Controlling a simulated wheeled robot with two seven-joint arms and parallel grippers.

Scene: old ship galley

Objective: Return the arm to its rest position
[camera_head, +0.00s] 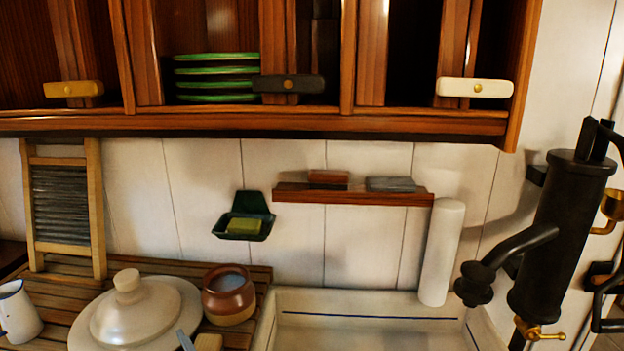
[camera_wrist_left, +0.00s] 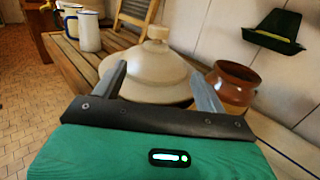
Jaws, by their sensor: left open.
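My left gripper (camera_wrist_left: 162,90) is open in the left wrist view, its two grey fingers apart with nothing between them. Behind the fingers is a cream lidded dish (camera_wrist_left: 150,68), which also shows in the head view (camera_head: 136,312) on the slatted wooden board. A brown and tan crock (camera_wrist_left: 232,84) stands right of the fingers; it also shows in the head view (camera_head: 229,294). In the head view, a narrow grey piece at the bottom edge, in front of the dish, looks like a fingertip of mine. The rest of my left arm is hidden there. My right gripper is not in view.
A white basin (camera_head: 370,301) lies right of the slatted board (camera_head: 188,267). A washboard (camera_head: 62,208), a white mug (camera_head: 17,312), a green soap holder (camera_head: 243,217), a small shelf (camera_head: 350,196), a white roll (camera_head: 441,253) and a black pump (camera_head: 560,235) surround it. Cabinets hang above.

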